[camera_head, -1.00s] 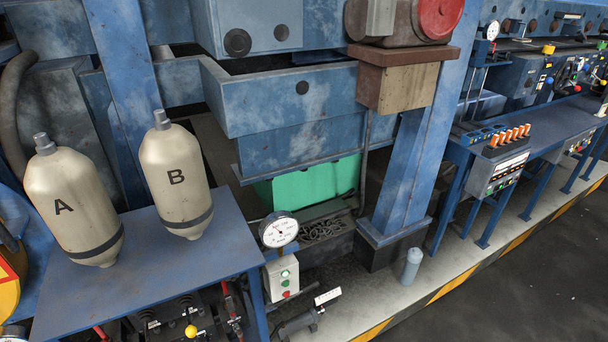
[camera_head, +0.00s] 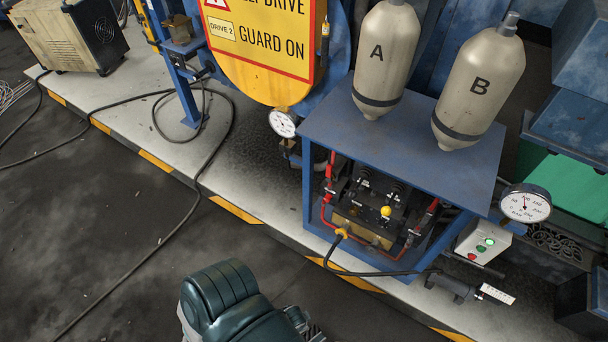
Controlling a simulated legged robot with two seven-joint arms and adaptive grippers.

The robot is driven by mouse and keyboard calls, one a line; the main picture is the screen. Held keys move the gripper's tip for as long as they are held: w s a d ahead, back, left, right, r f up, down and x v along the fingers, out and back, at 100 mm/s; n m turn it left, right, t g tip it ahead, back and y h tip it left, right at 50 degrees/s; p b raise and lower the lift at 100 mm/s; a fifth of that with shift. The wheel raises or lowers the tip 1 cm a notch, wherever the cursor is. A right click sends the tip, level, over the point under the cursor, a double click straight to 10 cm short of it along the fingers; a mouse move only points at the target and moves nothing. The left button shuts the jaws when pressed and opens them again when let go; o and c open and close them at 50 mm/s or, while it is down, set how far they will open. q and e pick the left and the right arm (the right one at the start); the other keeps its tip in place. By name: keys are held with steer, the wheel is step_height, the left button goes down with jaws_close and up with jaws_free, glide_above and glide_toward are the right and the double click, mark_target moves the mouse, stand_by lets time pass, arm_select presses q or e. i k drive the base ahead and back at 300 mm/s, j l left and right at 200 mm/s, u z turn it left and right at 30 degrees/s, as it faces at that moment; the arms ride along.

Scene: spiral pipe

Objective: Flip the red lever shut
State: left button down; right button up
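Two red-handled parts show in the blue frame under the table: a red one (camera_head: 329,166) on the left, upright, and another red one (camera_head: 428,214) on the right, tilted. Both look like levers on thin red pipework. Between them is a dark valve block with a yellow knob (camera_head: 386,211). I cannot tell from this distance which lever is open or shut. A dark green padded part at the bottom edge seems to be my own body. Neither gripper can be made out, and both red parts are well away from that padded part.
The blue table (camera_head: 333,128) carries bottles A (camera_head: 384,75) and B (camera_head: 470,95). A gauge (camera_head: 525,205) and a button box (camera_head: 482,243) stand at right. A yellow guard sign (camera_head: 262,38) is at upper left. Cables cross the dark floor (camera_head: 110,240), which is otherwise clear.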

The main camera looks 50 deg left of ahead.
mark_target(329, 169)
steer(key=k+u, duration=0.15)
steer(key=u, duration=1.2)
